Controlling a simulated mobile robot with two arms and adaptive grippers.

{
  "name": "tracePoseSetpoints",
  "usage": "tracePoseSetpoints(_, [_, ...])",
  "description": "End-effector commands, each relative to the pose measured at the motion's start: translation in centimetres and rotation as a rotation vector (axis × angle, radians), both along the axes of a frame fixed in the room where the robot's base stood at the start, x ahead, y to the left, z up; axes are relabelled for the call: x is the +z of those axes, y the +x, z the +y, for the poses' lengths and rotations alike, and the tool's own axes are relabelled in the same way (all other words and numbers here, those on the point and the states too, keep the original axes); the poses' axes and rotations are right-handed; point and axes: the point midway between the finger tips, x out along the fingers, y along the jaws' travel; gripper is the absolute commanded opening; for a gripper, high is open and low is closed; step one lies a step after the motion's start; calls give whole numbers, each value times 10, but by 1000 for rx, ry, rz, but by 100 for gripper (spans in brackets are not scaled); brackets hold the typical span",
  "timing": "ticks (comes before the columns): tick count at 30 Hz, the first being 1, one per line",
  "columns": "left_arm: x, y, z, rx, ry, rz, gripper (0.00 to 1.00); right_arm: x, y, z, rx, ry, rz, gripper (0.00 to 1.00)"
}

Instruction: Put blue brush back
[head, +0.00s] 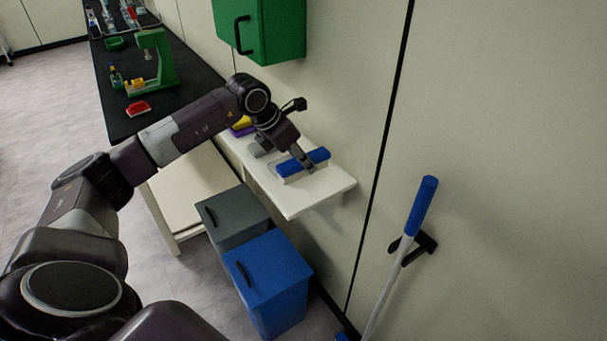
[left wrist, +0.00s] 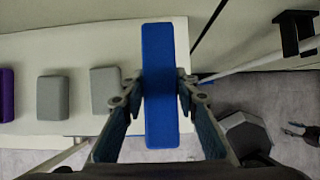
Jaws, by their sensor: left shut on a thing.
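The blue brush (head: 318,157) has a blue back and a pale underside. It is at the near end of the white wall shelf (head: 317,190). I cannot tell whether it touches the shelf or is just above it. My left gripper (head: 306,163) is shut on the blue brush, reaching down from above. In the left wrist view, the brush (left wrist: 158,55) lies lengthwise between the two fingers (left wrist: 160,90), one on each side. My right gripper is not in view.
Grey blocks (left wrist: 53,98) and a purple one (left wrist: 7,95) stand in a row on the shelf beside the brush. A grey bin (head: 232,215) and a blue bin (head: 268,270) stand below. A blue-handled pole (head: 422,205) hangs on the wall at right.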

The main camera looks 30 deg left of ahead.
Motion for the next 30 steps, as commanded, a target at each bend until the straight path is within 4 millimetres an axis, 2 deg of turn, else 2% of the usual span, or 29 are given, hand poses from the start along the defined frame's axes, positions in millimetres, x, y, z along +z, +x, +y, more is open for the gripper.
tracePoseSetpoints(7, [-23,0,0,-2,-1,0,5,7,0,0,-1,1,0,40])
tracePoseSetpoints(15, [-58,0,0,0,-1,-1,5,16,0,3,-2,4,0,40])
tracePoseSetpoints(26, [-63,1,0,-1,0,-2,5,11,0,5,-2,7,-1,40])
tracePoseSetpoints(27, [-63,0,0,-1,0,-2,30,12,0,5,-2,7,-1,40])
tracePoseSetpoints(30, [-62,0,0,-1,0,-1,41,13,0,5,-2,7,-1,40])
